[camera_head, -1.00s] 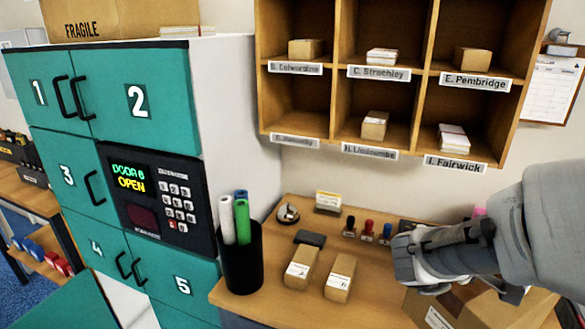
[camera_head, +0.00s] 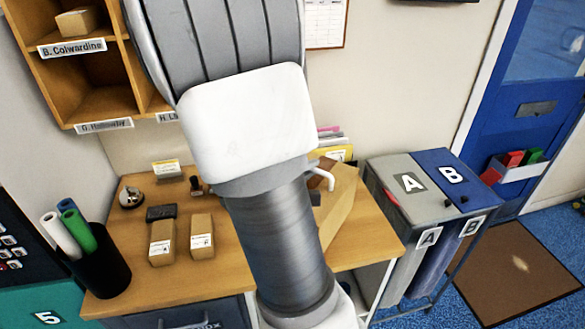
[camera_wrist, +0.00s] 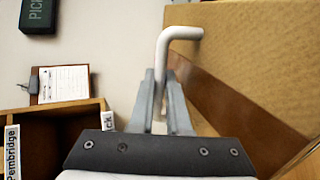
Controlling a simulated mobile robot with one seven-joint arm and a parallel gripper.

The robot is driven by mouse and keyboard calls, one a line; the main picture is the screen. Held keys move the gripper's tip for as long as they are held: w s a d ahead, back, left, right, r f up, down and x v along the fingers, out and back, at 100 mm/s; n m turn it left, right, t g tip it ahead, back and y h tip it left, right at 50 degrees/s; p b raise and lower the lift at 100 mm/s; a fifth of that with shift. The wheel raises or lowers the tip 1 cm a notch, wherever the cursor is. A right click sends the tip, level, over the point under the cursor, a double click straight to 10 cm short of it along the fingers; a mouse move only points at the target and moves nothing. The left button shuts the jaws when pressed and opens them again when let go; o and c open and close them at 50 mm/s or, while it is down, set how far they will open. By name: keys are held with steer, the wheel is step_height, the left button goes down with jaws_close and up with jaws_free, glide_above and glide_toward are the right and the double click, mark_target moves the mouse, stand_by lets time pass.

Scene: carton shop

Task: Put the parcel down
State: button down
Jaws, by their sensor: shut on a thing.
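My gripper (camera_wrist: 160,75) is shut on a white bent rod (camera_wrist: 163,60) in the wrist view; the rod's short end points right, toward a brown carton (camera_wrist: 255,60). I cannot tell whether the rod touches or is fixed to the carton. In the head view the rod's end (camera_head: 326,178) shows beside my arm, in front of the carton (camera_head: 340,207), which looks tilted above the wooden desk (camera_head: 368,247). My arm hides part of the carton and the gripper's fingers. Two small brown parcels, a left one (camera_head: 162,243) and a right one (camera_head: 202,237), stand on the desk.
Pigeonholes (camera_head: 85,70) hang above. Grey bin A (camera_head: 405,185) and blue bin B (camera_head: 455,178) stand right of the desk. A brown mat (camera_head: 515,275) lies on open blue floor.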

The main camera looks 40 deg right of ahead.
steer(key=w+d+f, duration=0.1)
steer(key=w, duration=0.1)
steer(key=w+d+f+b, duration=0.1)
steer(key=w+d+f, duration=0.1)
steer(key=w+f, duration=0.1)
steer(key=shift+w+d, duration=0.3)
steer(key=shift+d, duration=0.05)
steer(key=shift+f+b, duration=0.65)
steer(key=shift+f, duration=1.4)
steer(key=c, duration=0.9)
jaws_free()
